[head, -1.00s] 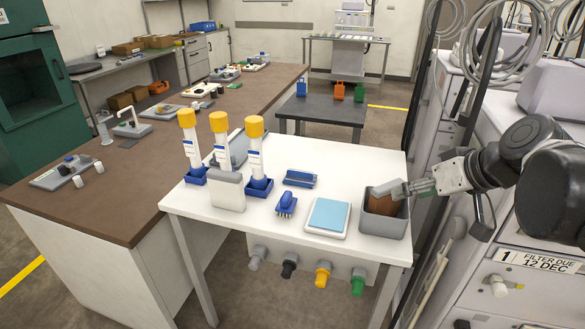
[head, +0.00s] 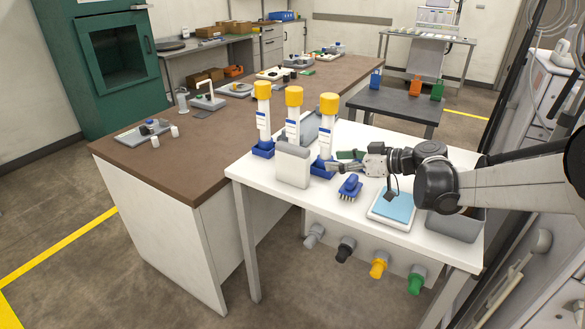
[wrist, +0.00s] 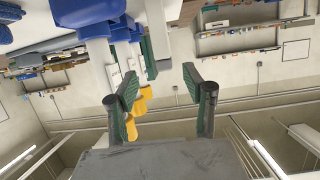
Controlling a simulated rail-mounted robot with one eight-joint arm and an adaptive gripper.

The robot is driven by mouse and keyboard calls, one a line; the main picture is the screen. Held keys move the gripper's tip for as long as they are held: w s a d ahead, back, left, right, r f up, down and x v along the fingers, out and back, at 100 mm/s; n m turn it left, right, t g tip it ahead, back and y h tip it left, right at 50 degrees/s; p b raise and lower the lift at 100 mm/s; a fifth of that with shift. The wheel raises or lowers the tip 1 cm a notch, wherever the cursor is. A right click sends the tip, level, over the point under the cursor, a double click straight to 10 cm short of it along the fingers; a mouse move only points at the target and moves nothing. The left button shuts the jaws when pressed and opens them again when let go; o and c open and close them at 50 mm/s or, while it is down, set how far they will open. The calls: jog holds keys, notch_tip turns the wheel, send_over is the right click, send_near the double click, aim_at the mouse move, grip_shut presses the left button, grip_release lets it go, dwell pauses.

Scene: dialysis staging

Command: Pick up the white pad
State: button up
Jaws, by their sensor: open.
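I cannot pick out a plain white pad with certainty. A pale, whitish upright block (head: 292,166) stands at the front left of the white table, and a light blue sheet (head: 394,205) lies on a white tray (head: 377,218) at the right. My gripper (head: 337,162) is above the table, right of the block and beside the rightmost yellow-capped bottle (head: 328,130). Its jaws are open and look empty. In the wrist view my gripper (wrist: 158,74) shows two spread fingers with green inner pads. The blue item seen earlier behind the brush is hidden by my gripper.
Two more yellow-capped bottles (head: 294,110) stand in blue bases at the left. A blue brush (head: 350,187) lies in front of my gripper. A grey bin (head: 452,225) stands at the right end, partly behind my arm. Bare white tabletop (head: 325,205) shows along the front.

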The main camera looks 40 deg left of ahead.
aim_at(292, 161)
jog(key=shift+n, duration=0.3)
jog(key=x, duration=0.8)
jog(key=b+x, duration=0.1)
jog(key=x, duration=0.6)
jog(key=shift+s+a+f, duration=0.2)
jog(key=shift+s+a, duration=0.05)
jog(key=shift+a, duration=0.05)
jog(key=shift+c, duration=0.5)
grip_shut()
